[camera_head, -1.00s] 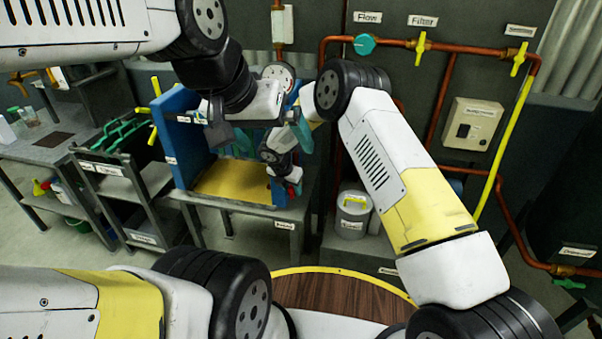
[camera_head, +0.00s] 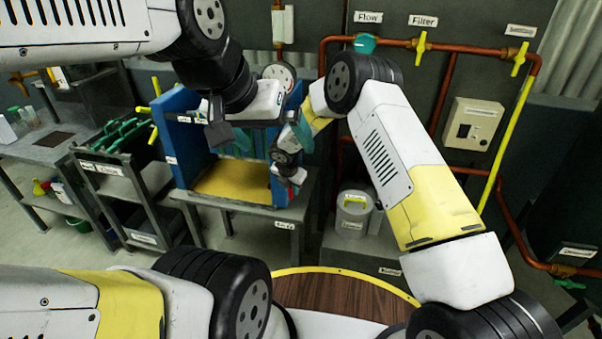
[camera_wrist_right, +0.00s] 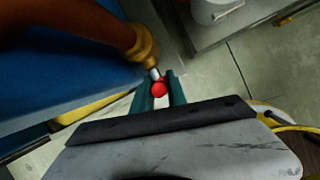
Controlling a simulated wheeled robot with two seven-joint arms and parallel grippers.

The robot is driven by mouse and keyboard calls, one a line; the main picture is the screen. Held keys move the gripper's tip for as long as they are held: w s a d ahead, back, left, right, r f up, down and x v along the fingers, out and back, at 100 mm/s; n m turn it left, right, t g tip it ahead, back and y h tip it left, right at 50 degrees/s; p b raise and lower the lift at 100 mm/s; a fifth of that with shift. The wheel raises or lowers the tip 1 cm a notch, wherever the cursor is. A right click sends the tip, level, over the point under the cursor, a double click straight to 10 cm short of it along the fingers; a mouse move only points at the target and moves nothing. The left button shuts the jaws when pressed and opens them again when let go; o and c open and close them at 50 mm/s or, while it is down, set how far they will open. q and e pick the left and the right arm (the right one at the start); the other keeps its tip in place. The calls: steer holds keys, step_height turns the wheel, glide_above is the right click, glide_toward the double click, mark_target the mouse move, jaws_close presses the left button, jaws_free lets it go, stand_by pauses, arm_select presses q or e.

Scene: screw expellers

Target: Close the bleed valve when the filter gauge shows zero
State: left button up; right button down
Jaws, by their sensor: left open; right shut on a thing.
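The bleed valve shows in the right wrist view as a small red ball knob (camera_wrist_right: 159,89) on a short metal stem below a brass fitting (camera_wrist_right: 145,46). My right gripper (camera_wrist_right: 160,86) has its teal fingers on both sides of the knob and is shut on it. In the head view my right gripper (camera_head: 291,181) is low at the right side of the blue press frame, mostly hidden by its wrist. My left gripper (camera_head: 270,138) is open and empty in front of the frame. A round white gauge (camera_head: 278,74) stands behind it; its reading is too small to tell.
The blue frame (camera_head: 182,145) with a yellow tray (camera_head: 232,183) stands on a grey table. Copper pipes with a teal Flow valve (camera_head: 365,43) and a yellow Filter valve (camera_head: 421,47) run along the back wall. A grey bucket (camera_head: 353,214) stands right of the table.

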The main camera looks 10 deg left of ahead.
steer(key=y, duration=0.2)
steer(key=m+y, duration=0.1)
steer(key=y, duration=0.1)
steer(key=shift+d+f, duration=0.1)
steer(key=shift+d, duration=0.25)
steer(key=shift+s+d+f+m+t+y, duration=0.15)
steer(key=shift+m+t+y, duration=0.3)
steer(key=shift+y, duration=1.4)
steer(key=shift+w+a+f+m+t+y, duration=0.15)
steer(key=shift+m+t+y, duration=0.3)
steer(key=shift+y, duration=1.45)
steer(key=shift+s+d+f+m+t+y, duration=0.25)
steer(key=shift+m+y, duration=0.35)
steer(key=shift+y, duration=1.25)
steer(key=shift+w+a+r, duration=0.1)
steer(key=shift+w+a, duration=0.05)
steer(key=c, duration=1.5)
jaws_free()
steer(key=shift+o, duration=0.6)
steer(key=shift+a+r, duration=0.1)
steer(key=shift+r, duration=0.05)
steer(key=f+v, duration=0.1)
steer(key=v, duration=0.6)
steer(key=shift+d+r, duration=0.35)
steer(key=shift+r, duration=0.05)
